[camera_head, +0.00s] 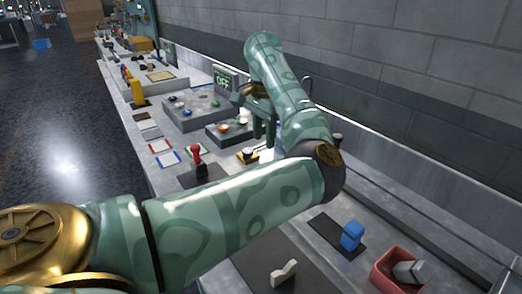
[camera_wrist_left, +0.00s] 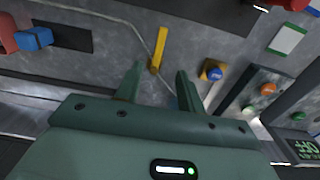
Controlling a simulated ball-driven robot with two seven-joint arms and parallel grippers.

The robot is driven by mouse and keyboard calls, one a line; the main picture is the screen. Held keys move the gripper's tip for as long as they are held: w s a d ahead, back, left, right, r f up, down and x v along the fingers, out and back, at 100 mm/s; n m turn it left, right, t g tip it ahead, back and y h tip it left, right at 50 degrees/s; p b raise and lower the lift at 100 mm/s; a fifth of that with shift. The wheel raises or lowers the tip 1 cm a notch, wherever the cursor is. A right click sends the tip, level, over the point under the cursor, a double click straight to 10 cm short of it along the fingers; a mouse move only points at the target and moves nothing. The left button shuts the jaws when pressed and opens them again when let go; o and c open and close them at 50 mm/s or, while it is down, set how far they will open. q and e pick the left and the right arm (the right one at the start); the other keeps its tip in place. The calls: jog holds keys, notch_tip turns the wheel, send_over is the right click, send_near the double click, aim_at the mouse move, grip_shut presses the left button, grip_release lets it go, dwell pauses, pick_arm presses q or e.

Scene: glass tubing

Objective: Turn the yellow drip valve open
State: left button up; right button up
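A long yellow handle (camera_wrist_left: 160,48), which looks like the drip valve's lever, shows in the left wrist view just ahead of my left fingertips, with a small brownish pivot at its near end. I cannot make it out in the head view, where my left arm covers that part of the bench. My left gripper (camera_head: 264,136) points down over the bench in the head view. In the wrist view its two fingers (camera_wrist_left: 158,80) are apart with nothing between them, and the handle appears beyond the gap. Whether they touch it cannot be told. My right gripper is out of view.
Button panels (camera_head: 197,108) and a green OFF display (camera_head: 223,82) are behind. A red stamp-like handle (camera_head: 197,155), a blue block (camera_head: 352,235) and a red bin (camera_head: 387,280) stand around. A wall bounds the right.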

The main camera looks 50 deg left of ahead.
pick_arm(q)
notch_tip(320, 180, up, 4)
jog(key=shift+r+p, duration=0.25)
jog(key=shift+p, duration=0.25)
jog(key=shift+f, duration=0.1)
